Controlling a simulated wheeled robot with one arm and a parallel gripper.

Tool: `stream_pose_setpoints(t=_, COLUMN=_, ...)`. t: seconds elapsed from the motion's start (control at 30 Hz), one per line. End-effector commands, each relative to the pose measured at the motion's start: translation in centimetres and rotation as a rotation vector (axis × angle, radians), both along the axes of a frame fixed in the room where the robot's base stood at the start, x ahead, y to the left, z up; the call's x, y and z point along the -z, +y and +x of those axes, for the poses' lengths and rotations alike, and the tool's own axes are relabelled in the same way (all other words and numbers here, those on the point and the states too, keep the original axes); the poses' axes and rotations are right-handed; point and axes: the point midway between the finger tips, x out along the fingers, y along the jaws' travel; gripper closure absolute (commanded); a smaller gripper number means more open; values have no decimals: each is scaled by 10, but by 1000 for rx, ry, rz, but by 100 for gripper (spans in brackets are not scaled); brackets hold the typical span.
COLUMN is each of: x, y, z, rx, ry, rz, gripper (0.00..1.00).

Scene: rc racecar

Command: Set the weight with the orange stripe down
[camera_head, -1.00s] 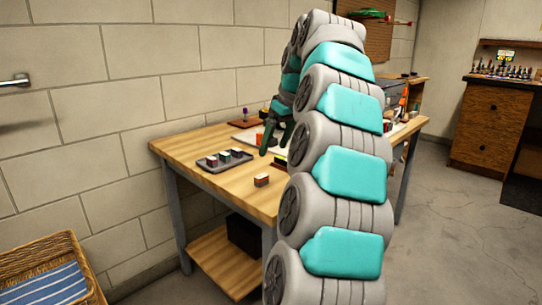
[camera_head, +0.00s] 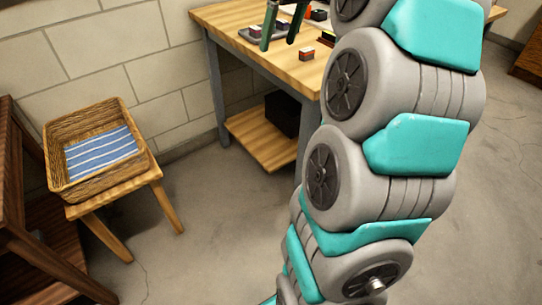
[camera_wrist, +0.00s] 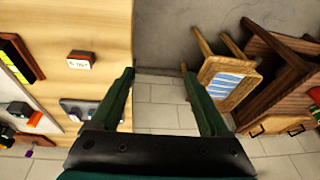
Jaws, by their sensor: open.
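The small block with an orange stripe and a pale face (camera_head: 307,54) rests on the wooden table (camera_head: 285,66), near its front edge. In the wrist view it sits on the tabletop (camera_wrist: 80,59), left of my gripper, with a pale marked face showing. My gripper (camera_head: 278,44) is open, its two dark green fingers pointing down, left of the block in the head view. In the wrist view nothing is between the fingertips (camera_wrist: 158,72). A grey tray (camera_head: 243,35) holding small blocks is partly hidden behind the fingers.
A wicker basket (camera_head: 61,181) with a blue striped cloth (camera_head: 100,153) stands on a wooden stool at the left. A black box (camera_head: 283,113) is on the table's lower shelf. A dark wooden piece of furniture (camera_head: 25,215) stands at the far left. Floor between stool and table is clear.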

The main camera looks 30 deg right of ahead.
Motion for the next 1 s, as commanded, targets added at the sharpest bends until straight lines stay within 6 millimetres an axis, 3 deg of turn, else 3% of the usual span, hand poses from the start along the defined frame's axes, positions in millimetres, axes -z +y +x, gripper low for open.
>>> stream_pose_setpoints(t=0.03, x=10, y=24, z=-8, rx=-17, ry=27, rz=4, gripper=21)
stream_pose_setpoints(t=0.2, x=46, y=89, z=-42, rx=-29, ry=108, rz=5, gripper=21)
stream_pose_setpoints(t=0.37, x=88, y=138, z=-89, rx=-22, ry=193, rz=-9, gripper=21)
stream_pose_setpoints(t=0.5, x=127, y=169, z=-138, rx=1, ry=265, rz=-27, gripper=21)
stream_pose_setpoints(t=0.63, x=164, y=187, z=-189, rx=36, ry=326, rz=-52, gripper=21)
stream_pose_setpoints(t=0.8, x=206, y=197, z=-248, rx=89, ry=389, rz=-81, gripper=21)
stream_pose_setpoints(t=1.0, x=231, y=198, z=-282, rx=128, ry=425, rz=-99, gripper=21)
